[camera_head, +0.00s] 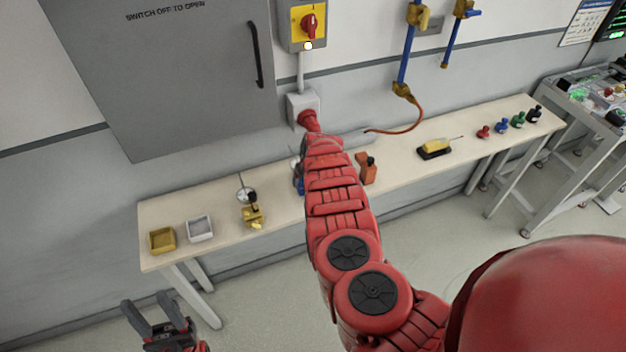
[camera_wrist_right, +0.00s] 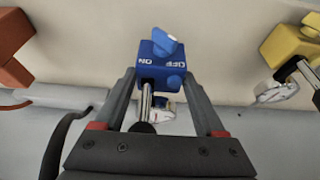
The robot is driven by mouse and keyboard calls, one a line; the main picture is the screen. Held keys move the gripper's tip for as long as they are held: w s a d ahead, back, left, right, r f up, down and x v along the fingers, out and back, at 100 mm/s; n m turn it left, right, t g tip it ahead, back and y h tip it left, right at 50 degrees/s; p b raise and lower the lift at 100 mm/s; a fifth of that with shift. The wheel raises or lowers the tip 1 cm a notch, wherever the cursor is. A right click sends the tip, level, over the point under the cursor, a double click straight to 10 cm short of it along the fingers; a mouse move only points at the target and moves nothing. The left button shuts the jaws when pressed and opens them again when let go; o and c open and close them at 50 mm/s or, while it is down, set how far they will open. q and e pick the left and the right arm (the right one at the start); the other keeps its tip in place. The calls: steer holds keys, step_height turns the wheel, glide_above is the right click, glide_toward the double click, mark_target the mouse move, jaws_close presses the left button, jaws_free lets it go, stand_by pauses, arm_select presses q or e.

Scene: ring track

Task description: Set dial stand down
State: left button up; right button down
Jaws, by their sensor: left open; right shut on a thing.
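A blue dial stand (camera_wrist_right: 161,70) with a turn knob and the words ON and OFF sits between the fingers of my right gripper (camera_wrist_right: 158,84), which is shut on it. A metal post runs from the blue block toward the gripper. In the head view only a bit of the blue stand (camera_head: 300,186) shows beside my right arm, over the bench (camera_head: 225,250). Whether it touches the bench top cannot be told. My right gripper is hidden by its arm there. My left gripper (camera_head: 152,309) is open and empty, low at the left, in front of the bench.
A yellow stand (camera_head: 252,216) is to the left, with a yellow tray (camera_head: 162,240) and a white tray (camera_head: 200,229) beyond it. An orange stand (camera_head: 367,170) is close on the right. A yellow meter (camera_head: 434,148) lies farther right. The wall cabinet (camera_head: 170,80) rises behind.

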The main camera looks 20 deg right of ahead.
steer(key=shift+w+a+r, duration=0.1)
steer(key=shift+w+a, duration=0.05)
steer(key=shift+w, duration=0.1)
step_height(320, 180, down, 3)
steer(key=shift+b, duration=0.4)
steer(key=shift+f, duration=0.25)
steer(key=shift+c, duration=2.1)
jaws_free()
steer(key=shift+f, duration=0.1)
steer(key=o, duration=0.4)
steer(key=shift+s, duration=0.15)
